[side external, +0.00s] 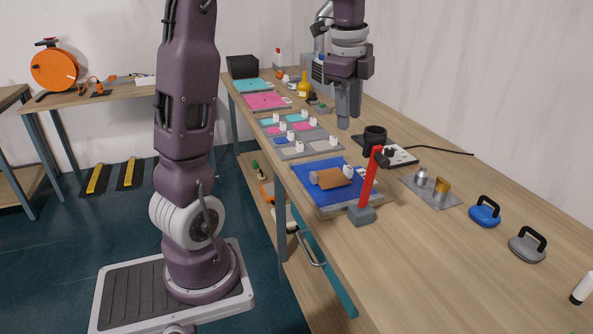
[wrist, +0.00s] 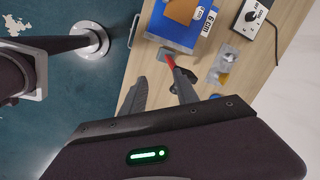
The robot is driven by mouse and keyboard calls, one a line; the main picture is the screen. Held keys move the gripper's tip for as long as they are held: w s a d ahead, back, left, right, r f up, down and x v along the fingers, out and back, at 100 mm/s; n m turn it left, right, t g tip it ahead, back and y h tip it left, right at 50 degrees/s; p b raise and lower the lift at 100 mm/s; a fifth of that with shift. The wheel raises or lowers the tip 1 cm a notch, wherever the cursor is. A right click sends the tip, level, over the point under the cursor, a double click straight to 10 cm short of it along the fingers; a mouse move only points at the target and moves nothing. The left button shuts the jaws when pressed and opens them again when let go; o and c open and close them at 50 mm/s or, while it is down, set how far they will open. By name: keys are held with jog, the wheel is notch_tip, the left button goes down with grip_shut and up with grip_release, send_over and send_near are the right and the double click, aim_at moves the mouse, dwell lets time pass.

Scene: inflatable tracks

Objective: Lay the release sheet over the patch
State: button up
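A brown sheet (side external: 332,178) lies on a blue panel (side external: 312,197) on the workbench, with a small white tag beside it. A pale rounded end shows at its left. The brown sheet also shows at the top of the wrist view (wrist: 182,10), on the blue panel (wrist: 166,27). I cannot tell whether it is the release sheet, or whether a patch lies beneath it. My gripper (side external: 349,112) hangs above the bench, behind the panel in the side view, pointing down. In the wrist view its two fingers (wrist: 160,92) are apart with nothing between them.
A red upright handle on a grey base (side external: 362,214) stands at the panel's near corner. A grey tray of coloured pieces (side external: 300,150) lies beyond.

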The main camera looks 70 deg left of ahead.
jog(key=s+d+r+n+t, duration=0.2)
jog(key=s+d+n, duration=0.4)
jog(key=s+d, duration=0.55)
jog(key=s+d+f+n+t+h, duration=0.1)
jog(key=s+d+f+n, duration=0.3)
jog(key=s+d, duration=0.3)
jog(key=shift+s+f+n+t, duration=0.3)
jog(key=shift+s+n+t, duration=0.15)
jog(key=shift+n, duration=0.25)
